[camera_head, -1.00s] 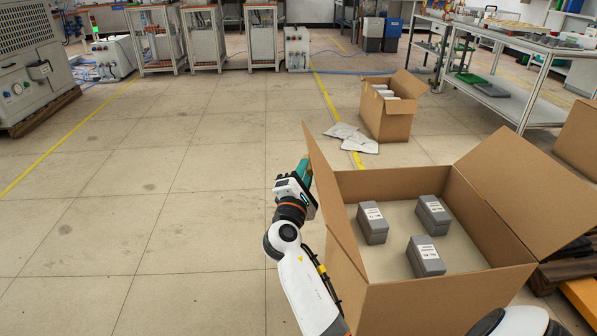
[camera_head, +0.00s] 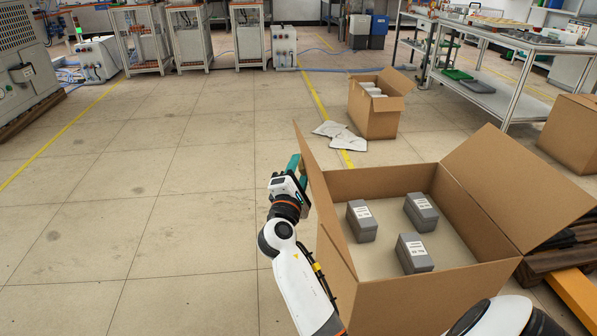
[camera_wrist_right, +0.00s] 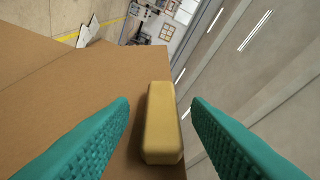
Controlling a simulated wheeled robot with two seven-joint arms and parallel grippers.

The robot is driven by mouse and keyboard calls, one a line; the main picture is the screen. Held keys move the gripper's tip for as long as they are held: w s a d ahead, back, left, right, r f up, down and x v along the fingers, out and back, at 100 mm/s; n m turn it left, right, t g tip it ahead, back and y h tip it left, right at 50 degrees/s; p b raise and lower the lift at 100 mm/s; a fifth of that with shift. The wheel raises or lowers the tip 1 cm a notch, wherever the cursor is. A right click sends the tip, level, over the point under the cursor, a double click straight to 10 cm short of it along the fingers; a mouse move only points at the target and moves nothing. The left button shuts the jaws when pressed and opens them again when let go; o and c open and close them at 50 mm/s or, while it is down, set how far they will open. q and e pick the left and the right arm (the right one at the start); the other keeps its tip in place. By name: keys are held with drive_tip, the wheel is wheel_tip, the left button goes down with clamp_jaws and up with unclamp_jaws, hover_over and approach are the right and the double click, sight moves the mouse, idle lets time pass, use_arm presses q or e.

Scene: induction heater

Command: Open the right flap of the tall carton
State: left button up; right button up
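The large cardboard carton (camera_head: 390,305) in front stands open, with several grey labelled boxes (camera_head: 414,252) inside. Its right flap (camera_head: 515,190) slants outward to the right, clear of the opening. The left flap (camera_head: 312,180) stands steeply up. My right gripper (camera_head: 297,164), with teal fingers, is just outside this left flap; whether it touches is unclear. In the right wrist view the fingers (camera_wrist_right: 161,100) are apart, with a yellow-tan block (camera_wrist_right: 163,125) between them and visible gaps at both sides. Cardboard (camera_wrist_right: 60,100) fills the left there. My left gripper is not in view.
A smaller open carton (camera_head: 374,120) stands behind, beside white sheets (camera_head: 340,136) on the floor. Another brown carton (camera_head: 575,140) is at the right edge. A metal table (camera_head: 505,100) stands back right. The floor (camera_head: 130,210) to the left is clear.

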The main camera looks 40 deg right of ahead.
drive_tip(key=shift+s+a, duration=0.1)
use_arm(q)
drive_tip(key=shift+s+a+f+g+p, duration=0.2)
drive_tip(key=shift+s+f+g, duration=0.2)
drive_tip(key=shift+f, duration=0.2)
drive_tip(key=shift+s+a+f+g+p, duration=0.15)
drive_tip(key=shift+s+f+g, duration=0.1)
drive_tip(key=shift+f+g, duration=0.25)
use_arm(e)
drive_tip(key=v, duration=1.1)
drive_tip(key=shift+s+a, duration=0.2)
drive_tip(key=shift+a, duration=0.1)
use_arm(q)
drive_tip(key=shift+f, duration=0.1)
use_arm(e)
drive_tip(key=shift+f, duration=0.15)
